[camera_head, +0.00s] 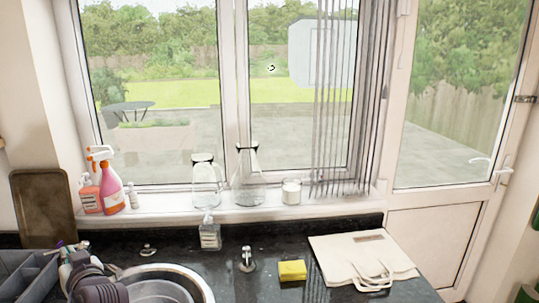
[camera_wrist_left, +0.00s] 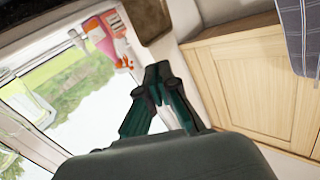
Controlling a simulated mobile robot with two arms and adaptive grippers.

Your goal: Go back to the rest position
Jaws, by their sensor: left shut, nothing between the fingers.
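My left gripper (camera_wrist_left: 157,72) is shut and empty in the left wrist view, its dark green fingers meeting at the tips. In the head view my left gripper (camera_head: 84,265) is a dark form low at the left, over the edge of the sink area. It looks clear of the window sill. My right gripper is not in view.
Spray bottles (camera_head: 112,190), glass vessels (camera_head: 248,182) and a candle (camera_head: 291,191) line the sill. A grey rack (camera_head: 25,275) stands at left.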

